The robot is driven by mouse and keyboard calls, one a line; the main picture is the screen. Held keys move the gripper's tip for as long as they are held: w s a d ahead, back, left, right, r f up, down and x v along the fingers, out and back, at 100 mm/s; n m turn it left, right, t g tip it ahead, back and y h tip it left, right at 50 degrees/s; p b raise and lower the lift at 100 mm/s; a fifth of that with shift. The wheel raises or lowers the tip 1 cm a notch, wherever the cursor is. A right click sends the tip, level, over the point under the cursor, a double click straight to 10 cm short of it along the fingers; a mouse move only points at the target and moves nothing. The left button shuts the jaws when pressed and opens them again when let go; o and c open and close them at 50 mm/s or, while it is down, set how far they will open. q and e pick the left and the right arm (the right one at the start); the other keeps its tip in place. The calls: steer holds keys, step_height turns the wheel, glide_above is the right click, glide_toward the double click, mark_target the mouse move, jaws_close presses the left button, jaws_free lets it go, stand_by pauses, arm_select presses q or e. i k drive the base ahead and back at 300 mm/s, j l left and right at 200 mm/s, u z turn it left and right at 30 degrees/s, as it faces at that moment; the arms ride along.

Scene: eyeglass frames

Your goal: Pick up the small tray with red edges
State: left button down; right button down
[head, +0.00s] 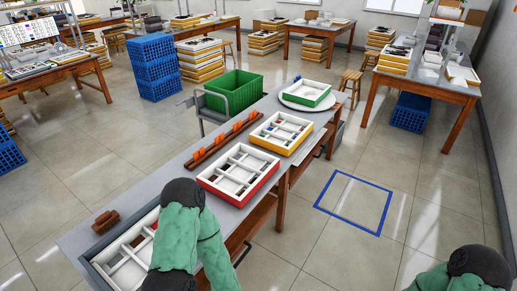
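The tray with red edges (261,186) lies flat on the long workbench (181,157), near its right edge. It has white dividers, and several small dark and reddish pieces sit in its compartments. My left arm (185,240) shows at the bottom, in front of the near end of the bench, apart from the red-edged tray. My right arm (470,270) shows in the bottom right corner. Neither gripper's fingers can be seen.
A yellow-edged tray (291,149) and a green-edged tray (307,103) on a round plate (322,99) lie farther along. A larger grey-edged tray (97,274) is partly hidden by my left arm. An orange-brown rack (222,144) runs behind. Floor inside the blue square (356,205) is clear.

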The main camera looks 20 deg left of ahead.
mark_target(240, 172)
steer(key=i+l+u, duration=0.25)
steer(key=i+l, duration=0.6)
